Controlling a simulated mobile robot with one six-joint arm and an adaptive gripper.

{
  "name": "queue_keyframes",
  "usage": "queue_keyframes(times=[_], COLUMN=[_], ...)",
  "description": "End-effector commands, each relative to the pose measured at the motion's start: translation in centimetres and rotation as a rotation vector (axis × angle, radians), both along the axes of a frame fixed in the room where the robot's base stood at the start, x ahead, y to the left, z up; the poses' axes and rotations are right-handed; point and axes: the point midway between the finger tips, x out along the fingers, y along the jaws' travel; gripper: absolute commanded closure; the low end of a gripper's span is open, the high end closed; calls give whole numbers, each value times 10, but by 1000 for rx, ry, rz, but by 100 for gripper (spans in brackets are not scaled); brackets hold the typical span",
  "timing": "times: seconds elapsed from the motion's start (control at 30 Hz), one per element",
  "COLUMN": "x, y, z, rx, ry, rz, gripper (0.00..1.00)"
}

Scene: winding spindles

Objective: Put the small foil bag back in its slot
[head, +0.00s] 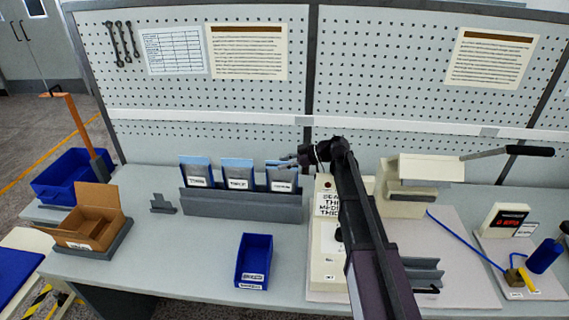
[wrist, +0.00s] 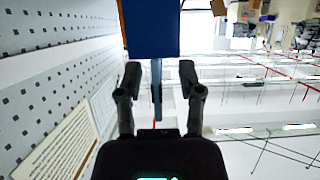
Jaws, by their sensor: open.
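A grey rack (head: 243,208) at the back of the bench holds three blue-and-grey foil bags upright: a left bag (head: 197,172), a middle bag (head: 238,174) and a right bag (head: 282,180). Their labels are too small to read, so I cannot tell which is the small one. My gripper (head: 273,163) is at the top of the right bag, reaching in from the right. In the wrist view my gripper (wrist: 160,75) is open, its fingers apart on either side of a thin blue strip. A dark blue panel (wrist: 151,28) shows beyond the fingertips.
An open blue bin (head: 254,262) stands in front of the rack. A brown carton (head: 92,217) and a small grey stand (head: 162,204) are to the left. A cream machine (head: 328,262) and a lever press (head: 430,168) are to the right. The pegboard rises close behind.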

Motion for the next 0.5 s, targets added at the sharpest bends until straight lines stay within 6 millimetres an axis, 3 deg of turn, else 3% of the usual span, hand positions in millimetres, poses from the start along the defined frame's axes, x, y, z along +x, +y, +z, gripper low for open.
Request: queue_keyframes(times=[0.5], x=[0], y=[0], z=[14], rx=[0], ry=[0], rz=[0], gripper=[51])
